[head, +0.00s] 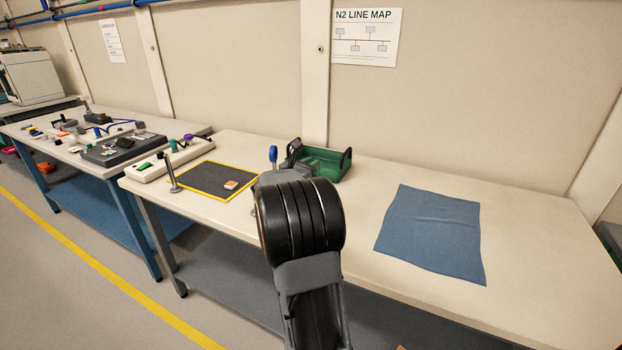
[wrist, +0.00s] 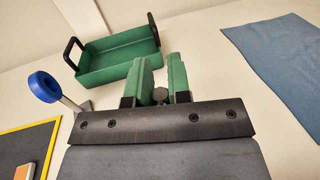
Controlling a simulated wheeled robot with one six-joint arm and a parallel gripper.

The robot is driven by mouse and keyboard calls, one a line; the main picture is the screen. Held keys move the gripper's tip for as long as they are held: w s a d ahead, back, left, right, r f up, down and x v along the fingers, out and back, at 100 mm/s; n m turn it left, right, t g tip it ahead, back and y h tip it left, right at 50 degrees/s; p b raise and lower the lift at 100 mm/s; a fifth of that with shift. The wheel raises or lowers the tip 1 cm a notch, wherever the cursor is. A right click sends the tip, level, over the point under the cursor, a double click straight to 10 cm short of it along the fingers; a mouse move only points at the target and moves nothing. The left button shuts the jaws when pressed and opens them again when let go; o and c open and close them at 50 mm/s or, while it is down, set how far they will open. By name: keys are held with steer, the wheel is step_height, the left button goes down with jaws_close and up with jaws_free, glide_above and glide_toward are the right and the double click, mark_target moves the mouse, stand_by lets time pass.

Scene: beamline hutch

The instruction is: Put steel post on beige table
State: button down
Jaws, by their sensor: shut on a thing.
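My gripper (wrist: 162,78) is over the beige table (head: 540,230), its two green-padded fingers a small gap apart. It is shut on a slim thing with a dark knob (wrist: 182,97), mostly hidden by the fingers, that looks like a steel post. In the head view my arm hides the gripper; a small grey piece (head: 253,211) shows just left of the arm. Another upright metal post (head: 173,178) with a dark top stands near the table's left front corner. I cannot tell whether the held thing touches the table.
A green tray with black handles (head: 325,165) stands behind my gripper. A blue-ringed tool (wrist: 46,87) stands left of it. A yellow-edged dark mat (head: 205,178) bears an orange-and-white block (head: 230,185). A blue cloth (head: 432,232) lies right; the table around it is clear.

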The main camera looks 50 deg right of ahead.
steer(key=shift+w+d+f+b, duration=0.1)
steer(key=shift+w+f+b, duration=0.1)
steer(key=shift+f, duration=0.85)
steer(key=shift+w+d+f+b, duration=0.1)
steer(key=shift+w+f+b, duration=0.1)
steer(key=shift+f, duration=0.8)
steer(key=shift+f, duration=0.2)
steer(key=c, duration=1.1)
jaws_free()
steer(key=shift+o, duration=0.2)
